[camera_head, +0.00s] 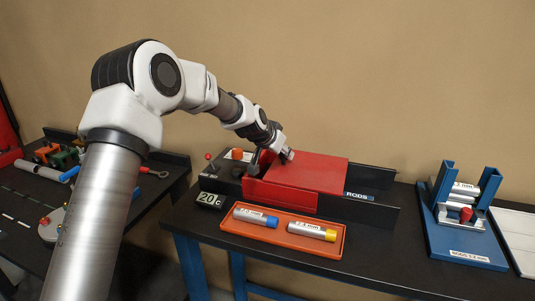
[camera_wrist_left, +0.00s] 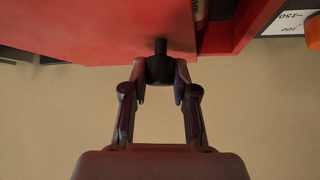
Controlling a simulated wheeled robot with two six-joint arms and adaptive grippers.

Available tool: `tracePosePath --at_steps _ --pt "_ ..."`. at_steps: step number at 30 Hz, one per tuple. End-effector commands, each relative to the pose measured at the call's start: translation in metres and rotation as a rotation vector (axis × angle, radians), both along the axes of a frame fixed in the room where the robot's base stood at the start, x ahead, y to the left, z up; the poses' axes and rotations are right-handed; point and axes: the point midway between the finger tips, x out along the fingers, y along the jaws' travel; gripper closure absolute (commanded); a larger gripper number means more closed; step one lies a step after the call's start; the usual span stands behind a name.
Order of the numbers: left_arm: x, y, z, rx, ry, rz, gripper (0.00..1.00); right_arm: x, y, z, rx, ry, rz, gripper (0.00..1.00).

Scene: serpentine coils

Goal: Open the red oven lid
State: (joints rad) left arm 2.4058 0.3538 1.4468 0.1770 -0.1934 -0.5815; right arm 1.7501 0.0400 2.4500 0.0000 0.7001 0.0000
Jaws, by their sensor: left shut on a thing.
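The red oven lid (camera_head: 312,173) lies as a broad, nearly level plate on top of the red oven body (camera_head: 275,194) on the right table. In the left wrist view, the lid's red surface (camera_wrist_left: 100,30) fills the top. My left gripper (camera_wrist_left: 160,72) is shut on a black knob (camera_wrist_left: 160,65) whose stem meets that red surface. In the head view, my left arm reaches over from the left and ends at the lid's left side. The fingers are small there and partly hidden by the wrist. My right gripper is out of view.
An orange tray (camera_head: 235,233) with two labelled cylinders sits before the oven. A black panel marked RODS (camera_head: 370,207) stands right of it, and a "20c" display (camera_head: 209,200) left. A blue rack (camera_head: 465,243) stands further right. Another table (camera_head: 30,210) holds parts at left.

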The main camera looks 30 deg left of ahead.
Motion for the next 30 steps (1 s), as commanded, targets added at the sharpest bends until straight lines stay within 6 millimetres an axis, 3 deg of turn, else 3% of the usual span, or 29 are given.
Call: tracePosePath --at_steps 3,9,15,21,30 --pt "0.008 -0.034 -0.004 0.006 0.002 -0.006 1.00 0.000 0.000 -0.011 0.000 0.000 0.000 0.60" --pt "0.020 -0.084 -0.002 0.005 0.002 -0.005 1.00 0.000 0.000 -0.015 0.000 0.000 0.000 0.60" --pt "0.028 -0.118 -0.001 0.003 0.002 -0.003 1.00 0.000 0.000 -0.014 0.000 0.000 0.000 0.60" --pt "0.031 -0.130 0.000 0.001 0.001 -0.001 1.00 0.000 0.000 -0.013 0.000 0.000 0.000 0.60" --pt "0.031 -0.131 0.000 0.000 0.001 0.000 1.00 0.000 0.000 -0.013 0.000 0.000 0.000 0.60"
